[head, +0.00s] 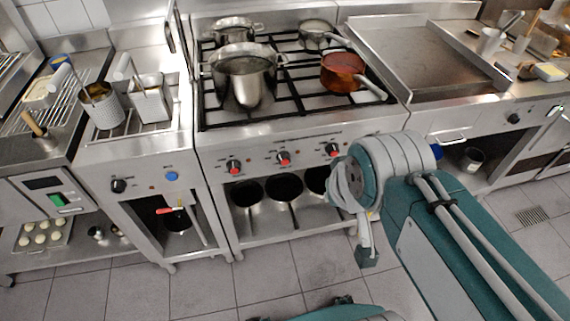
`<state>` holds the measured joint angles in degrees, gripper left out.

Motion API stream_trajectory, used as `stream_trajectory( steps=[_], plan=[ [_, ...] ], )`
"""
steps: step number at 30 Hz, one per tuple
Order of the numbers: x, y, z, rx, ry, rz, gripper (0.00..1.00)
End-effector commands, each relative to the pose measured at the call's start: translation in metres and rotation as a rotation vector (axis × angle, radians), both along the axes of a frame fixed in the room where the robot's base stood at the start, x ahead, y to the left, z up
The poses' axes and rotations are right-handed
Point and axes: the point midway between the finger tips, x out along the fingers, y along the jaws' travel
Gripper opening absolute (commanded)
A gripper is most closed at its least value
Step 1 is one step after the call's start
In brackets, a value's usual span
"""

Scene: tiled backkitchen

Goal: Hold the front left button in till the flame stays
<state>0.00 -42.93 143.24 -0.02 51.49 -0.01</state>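The gas range (270,141) stands in the middle of the head view. Its front panel carries a row of three black knobs with red lower parts: a left one (234,167), a middle one (283,157) and a right one (333,150). I cannot tell from here which burner each serves, and separate buttons are too small to make out. No flame shows under the pots. My arm reaches in from the lower right, its wrist in front of the range's right end. My gripper (367,257) seems to hang below the wrist, apart from the knobs; its fingers are unclear.
Pots (244,75) and a copper pan (343,72) stand on the grates, the pan's handle reaching toward the front right. A fryer unit with a blue button (172,176) is at left. A griddle (425,55) is at right. Tiled floor (205,290) before the range is clear.

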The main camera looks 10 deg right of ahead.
Motion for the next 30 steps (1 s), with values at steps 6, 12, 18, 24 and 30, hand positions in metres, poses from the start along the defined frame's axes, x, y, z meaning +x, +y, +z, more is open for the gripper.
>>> stream_trajectory(
  steps=[6,12,18,24,30],
  plan=[
    [0.026,-0.006,-0.010,-0.036,-0.013,0.014,0.00],
    [0.072,-0.017,-0.031,-0.101,-0.048,0.054,0.00],
    [0.115,-0.025,-0.058,-0.160,-0.084,0.110,0.00],
    [0.152,-0.030,-0.091,-0.205,-0.121,0.179,0.00],
    [0.183,-0.031,-0.129,-0.235,-0.157,0.258,0.00]
  ],
)
